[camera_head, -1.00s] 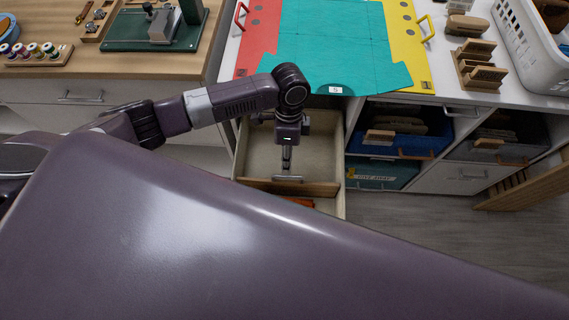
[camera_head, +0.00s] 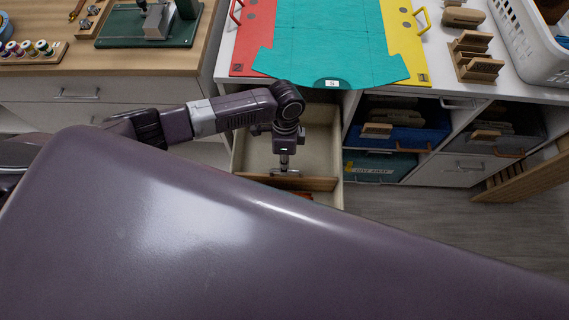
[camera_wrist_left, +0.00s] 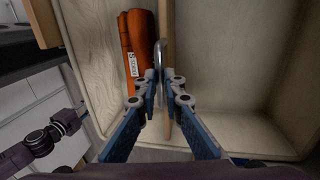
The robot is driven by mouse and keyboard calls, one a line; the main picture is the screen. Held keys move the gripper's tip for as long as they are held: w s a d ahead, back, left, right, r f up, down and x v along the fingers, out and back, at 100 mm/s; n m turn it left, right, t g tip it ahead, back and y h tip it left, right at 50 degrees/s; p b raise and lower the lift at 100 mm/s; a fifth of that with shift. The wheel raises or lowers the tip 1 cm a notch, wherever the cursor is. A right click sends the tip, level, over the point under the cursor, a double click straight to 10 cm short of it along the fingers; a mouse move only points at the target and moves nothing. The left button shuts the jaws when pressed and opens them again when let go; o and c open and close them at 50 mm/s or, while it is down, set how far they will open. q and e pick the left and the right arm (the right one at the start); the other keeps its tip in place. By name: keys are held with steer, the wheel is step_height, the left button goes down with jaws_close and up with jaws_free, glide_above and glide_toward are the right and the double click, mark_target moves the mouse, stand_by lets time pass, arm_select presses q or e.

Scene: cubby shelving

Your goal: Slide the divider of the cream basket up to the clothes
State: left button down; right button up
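The cream basket (camera_head: 239,163) is a pulled-out, open drawer-like box below the counter. Its wooden divider (camera_head: 312,184) crosses it and carries a metal handle (camera_head: 285,173). The orange folded clothes (camera_wrist_left: 138,45) with a white label lie in the left compartment in the wrist view. There a gap separates them from the divider (camera_wrist_left: 168,40). My left gripper (camera_head: 284,168) reaches down into the basket at the handle. In the wrist view its two fingertips (camera_wrist_left: 163,82) stand apart on either side of the handle and divider edge. My right gripper is not in view.
The larger compartment (camera_wrist_left: 220,70) is bare. A teal sheet (camera_head: 335,45) overhangs the counter above the basket. My own purple body hides the basket's near end in the head view.

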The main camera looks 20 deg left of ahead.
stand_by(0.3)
arm_select(q)
steer(key=shift+s+r, duration=0.1)
steer(key=shift+s, duration=0.1)
steer(key=s+p, duration=0.2)
steer(key=s+d+p, duration=0.1)
steer(key=s+p, duration=0.1)
steer(key=s, duration=0.1)
steer(key=s+d+p, duration=0.1)
steer(key=s+p, duration=0.1)
steer(key=s, duration=0.1)
steer(key=shift+d, duration=0.25)
steer(key=c, duration=2)
jaws_free()
steer(key=shift+c, duration=0.2)
step_height(320, 180, up, 12)
steer(key=w, duration=0.2)
steer(key=shift+a+f, duration=0.2)
steer(key=shift+a, duration=0.15)
